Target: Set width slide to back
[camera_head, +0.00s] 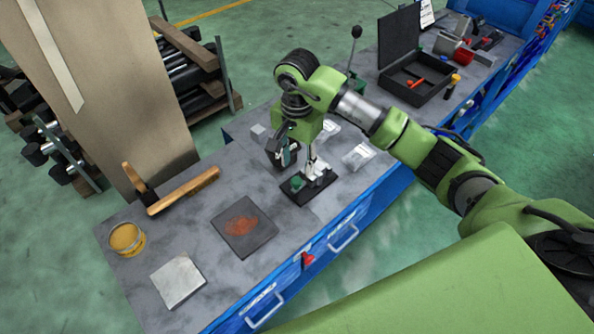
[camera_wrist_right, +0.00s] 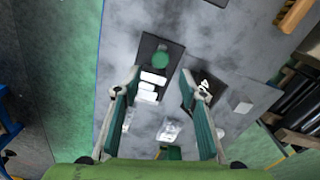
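The fixture that seems to carry the width slide is a small black base (camera_head: 311,184) with a green round knob and pale metal blocks, on the grey bench. In the right wrist view the same fixture shows its green knob (camera_wrist_right: 160,58) and white blocks (camera_wrist_right: 150,86). Which block is the slide, and its exact position, I cannot tell. My right gripper (camera_head: 285,152) hangs just above and behind the fixture. In the wrist view the right gripper's fingers (camera_wrist_right: 160,84) are wide apart, with nothing held between them. My left gripper is not in view.
A dark plate with a rusty stain (camera_head: 243,225), a pale square plate (camera_head: 178,280), a yellow tin (camera_head: 127,240) and a wooden-handled tool (camera_head: 184,190) lie to the left. Clear packets (camera_head: 358,156) lie right of the fixture. An open black case (camera_head: 415,82) sits farther back.

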